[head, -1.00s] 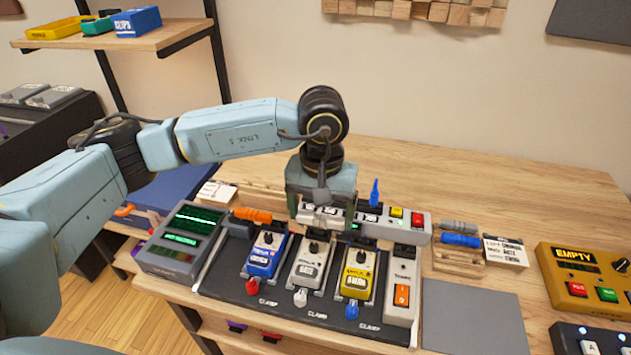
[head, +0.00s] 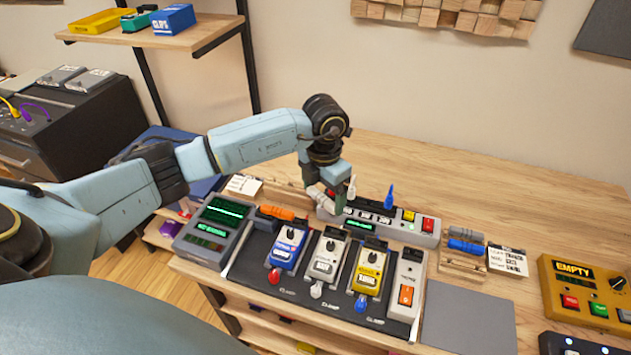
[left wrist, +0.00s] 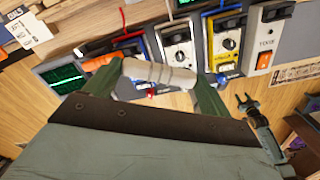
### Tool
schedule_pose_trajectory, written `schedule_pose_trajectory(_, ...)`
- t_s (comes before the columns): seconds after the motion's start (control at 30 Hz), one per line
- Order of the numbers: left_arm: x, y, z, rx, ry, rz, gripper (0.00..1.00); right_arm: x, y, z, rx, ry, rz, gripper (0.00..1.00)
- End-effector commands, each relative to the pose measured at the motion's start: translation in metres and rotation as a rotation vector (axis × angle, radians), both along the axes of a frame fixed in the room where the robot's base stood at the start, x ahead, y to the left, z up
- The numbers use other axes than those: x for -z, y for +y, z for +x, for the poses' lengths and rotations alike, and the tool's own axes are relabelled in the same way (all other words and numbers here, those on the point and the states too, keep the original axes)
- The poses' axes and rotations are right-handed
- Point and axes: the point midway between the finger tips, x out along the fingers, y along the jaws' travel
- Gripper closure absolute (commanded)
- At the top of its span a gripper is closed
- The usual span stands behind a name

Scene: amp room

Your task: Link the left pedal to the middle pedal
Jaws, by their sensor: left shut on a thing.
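The left pedal is blue (head: 287,248), the middle one light grey (head: 326,258) and the right one yellow (head: 368,272). They stand side by side on a dark board (head: 252,262). My left gripper (head: 326,199) is behind and above the pedals, near the power strip. It is shut on a pale grey link (head: 321,197). In the left wrist view the link (left wrist: 160,73) lies across between the two green fingers, with the pedals beyond it. The link is apart from the pedals.
A grey power strip (head: 426,238) with a white plug (head: 351,188) and a blue plug (head: 389,197) upright stands behind. An orange link (head: 275,212) lies at the left, a blue one (head: 466,246) on the right rack. A green-screen box (head: 212,226) stands left of the pedals.

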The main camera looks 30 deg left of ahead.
Motion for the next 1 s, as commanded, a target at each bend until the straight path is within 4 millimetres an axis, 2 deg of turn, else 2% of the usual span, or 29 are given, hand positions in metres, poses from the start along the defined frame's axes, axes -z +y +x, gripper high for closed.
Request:
schedule_pose_trajectory(0.1, 0.001, 0.009, -0.001, -0.238, 0.000, -0.001, 0.40, -0.012, 0.000, -0.001, 0.000, 0.002, 0.001, 0.56)
schedule_pose_trajectory(0.3, 0.005, 0.017, -0.002, -0.463, -0.001, 0.000, 0.40, -0.017, 0.000, -0.002, 0.000, 0.003, 0.000, 0.56)
schedule_pose_trajectory(0.67, 0.020, 0.018, -0.002, -0.501, -0.001, -0.001, 0.40, -0.006, 0.000, -0.002, 0.000, 0.003, 0.000, 0.56)
schedule_pose_trajectory(1.0, 0.053, 0.019, -0.002, -0.501, -0.002, 0.000, 0.40, 0.020, 0.000, -0.002, 0.000, 0.003, 0.000, 0.56)
